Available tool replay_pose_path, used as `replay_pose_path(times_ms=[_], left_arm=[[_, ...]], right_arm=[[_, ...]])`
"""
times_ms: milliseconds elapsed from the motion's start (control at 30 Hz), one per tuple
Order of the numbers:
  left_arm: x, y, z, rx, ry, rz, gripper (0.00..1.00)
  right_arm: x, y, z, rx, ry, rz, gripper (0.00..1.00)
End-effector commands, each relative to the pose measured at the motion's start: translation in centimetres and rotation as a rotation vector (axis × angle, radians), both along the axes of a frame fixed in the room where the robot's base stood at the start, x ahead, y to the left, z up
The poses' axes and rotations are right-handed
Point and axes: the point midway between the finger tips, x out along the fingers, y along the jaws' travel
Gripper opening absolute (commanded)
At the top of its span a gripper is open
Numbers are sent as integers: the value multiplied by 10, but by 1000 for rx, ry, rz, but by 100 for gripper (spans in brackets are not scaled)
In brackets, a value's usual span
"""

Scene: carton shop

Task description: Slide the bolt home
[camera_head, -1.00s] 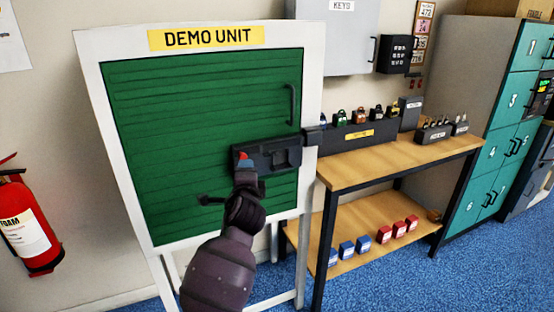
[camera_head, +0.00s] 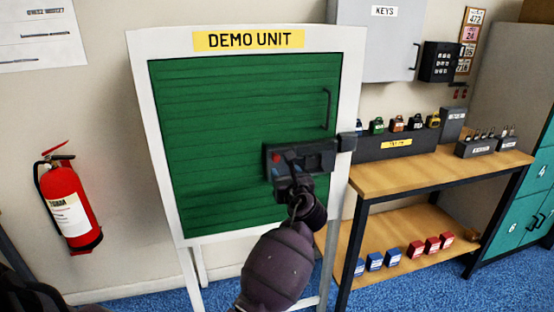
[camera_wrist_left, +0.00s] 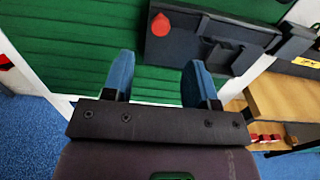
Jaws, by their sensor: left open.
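The dark grey bolt unit (camera_head: 318,158) is mounted on the right part of the green shutter door. Its red knob (camera_head: 277,157) is at the unit's left end. A dark keeper block (camera_head: 347,141) sits on the white frame to its right. I cannot tell whether the bolt rod reaches into the keeper. My left gripper (camera_head: 292,164) is in front of the unit, just right of the knob in the picture. In the left wrist view, the gripper's blue fingers (camera_wrist_left: 160,78) are wide apart and empty. The red knob (camera_wrist_left: 160,25) shows beyond them, not between the pads.
A wooden bench (camera_head: 425,165) with padlocks on it stands right of the demo unit. Red and blue blocks lie on its lower shelf (camera_head: 440,240). A fire extinguisher (camera_head: 68,205) hangs at left. A door handle (camera_head: 327,108) stands out above the bolt.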

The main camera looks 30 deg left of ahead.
Motion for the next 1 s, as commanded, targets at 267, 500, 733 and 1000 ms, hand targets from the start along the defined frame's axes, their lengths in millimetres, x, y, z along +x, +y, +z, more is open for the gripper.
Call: replay_pose_path(times_ms=[267,500,733,1000], left_arm=[[30,36,0,0,-1,1,53],[53,62,0,-1,-2,0,53],[63,73,0,-2,-2,-1,53],[63,74,1,-3,-3,-1,53]], right_arm=[[-5,0,-8,0,12,-2,91],[-12,-1,-17,0,29,-6,91],[-13,-1,-19,0,31,-6,91],[-7,-1,-16,0,20,-2,91]])
